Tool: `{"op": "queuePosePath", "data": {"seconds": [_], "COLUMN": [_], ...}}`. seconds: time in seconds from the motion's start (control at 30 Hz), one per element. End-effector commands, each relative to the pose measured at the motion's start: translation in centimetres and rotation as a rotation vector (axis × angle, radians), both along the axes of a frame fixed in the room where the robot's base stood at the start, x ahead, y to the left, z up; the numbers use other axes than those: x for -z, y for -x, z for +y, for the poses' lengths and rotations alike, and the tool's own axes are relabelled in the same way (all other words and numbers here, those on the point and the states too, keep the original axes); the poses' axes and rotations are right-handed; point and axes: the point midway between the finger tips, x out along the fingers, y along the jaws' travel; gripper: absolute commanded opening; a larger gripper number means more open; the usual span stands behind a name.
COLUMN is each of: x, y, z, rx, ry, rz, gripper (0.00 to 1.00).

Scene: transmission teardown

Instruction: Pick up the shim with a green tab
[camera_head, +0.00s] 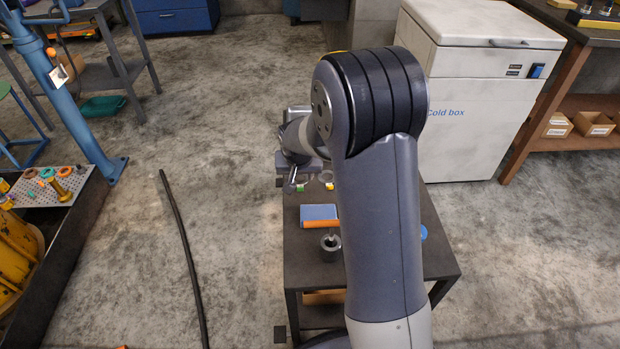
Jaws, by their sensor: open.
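A small green-tabbed piece (300,188), seemingly the shim, shows at the far end of the small dark table, just right of my gripper's fingers; its ring is too small and partly hidden to make out. My gripper (291,184) is open, with its fingers pointing down over that far left part of the table. I cannot tell whether the fingers touch the shim. A second thin ring with a yellow tab (328,186) lies to the right, close to my arm.
The small dark table (300,262) also bears a blue block (318,212), an orange bar (321,224) and a dark metal cylinder (330,247). My arm hides its right part. A white cold box (475,110) stands behind right. A black hose (183,250) lies on the floor left.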

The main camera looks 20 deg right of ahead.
Motion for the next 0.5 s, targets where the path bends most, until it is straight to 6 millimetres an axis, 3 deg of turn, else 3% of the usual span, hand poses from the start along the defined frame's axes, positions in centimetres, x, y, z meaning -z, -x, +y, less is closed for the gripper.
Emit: {"op": "queuePosePath", "data": {"seconds": [0.1,0.5], "x": [2.2,6.1], "y": [-0.7,-2.3], "z": [-0.2,-0.7], "rx": [0.001,0.001], "ry": [0.0,0.0], "rz": [0.003,0.002], "gripper": [0.44,0.44]}}
